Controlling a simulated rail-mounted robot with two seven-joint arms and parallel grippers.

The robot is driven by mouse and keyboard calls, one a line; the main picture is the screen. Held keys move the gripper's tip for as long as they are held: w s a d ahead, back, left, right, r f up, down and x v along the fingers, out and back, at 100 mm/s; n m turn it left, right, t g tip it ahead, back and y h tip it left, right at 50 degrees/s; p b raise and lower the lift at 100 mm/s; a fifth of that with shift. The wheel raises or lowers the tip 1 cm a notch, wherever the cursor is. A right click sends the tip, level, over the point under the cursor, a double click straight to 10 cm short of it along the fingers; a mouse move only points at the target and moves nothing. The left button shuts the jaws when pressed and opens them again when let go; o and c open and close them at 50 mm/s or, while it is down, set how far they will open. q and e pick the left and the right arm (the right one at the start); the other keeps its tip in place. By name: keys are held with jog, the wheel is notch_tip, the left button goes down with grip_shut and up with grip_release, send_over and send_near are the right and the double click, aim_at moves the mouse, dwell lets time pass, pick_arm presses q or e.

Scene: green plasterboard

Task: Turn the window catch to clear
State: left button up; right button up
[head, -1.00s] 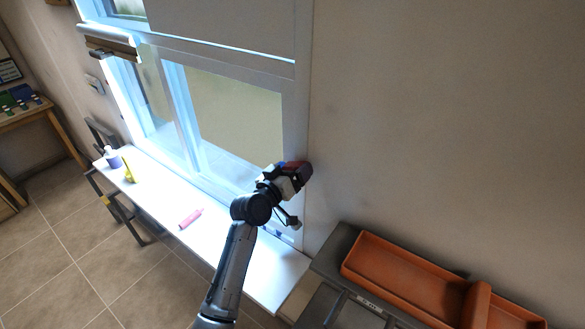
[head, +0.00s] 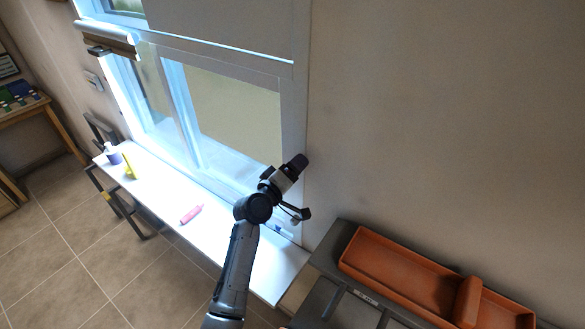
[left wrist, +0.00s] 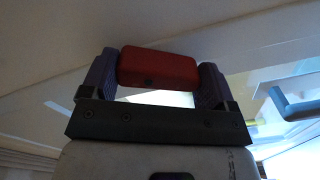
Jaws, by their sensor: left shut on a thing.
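The window (head: 232,110) stands at the back with a white frame. My left gripper (head: 299,163) is at the right side of that frame, close to the wall. In the left wrist view, my left gripper (left wrist: 158,75) has purple fingers on both sides of a red block, the window catch (left wrist: 158,67), and is shut on it. The catch lies across between the fingers. Its mount is hidden, so its turn angle cannot be told. In the head view the catch is hidden by the gripper. My right gripper is not in view.
The white sill (head: 255,268) holds a pink cylinder (head: 191,214), a yellow item (head: 128,167) and a purple-white container (head: 113,155) to the left. An orange tray (head: 400,272) rests on a grey surface at lower right. The wall right of the window is bare.

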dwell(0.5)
pick_arm(q)
jog(key=o, duration=0.8)
jog(key=shift+s, duration=0.1)
jog(key=b+v, duration=0.2)
jog(key=v, duration=1.1)
jog(key=shift+s+a, duration=0.2)
jog(key=shift+s, duration=0.1)
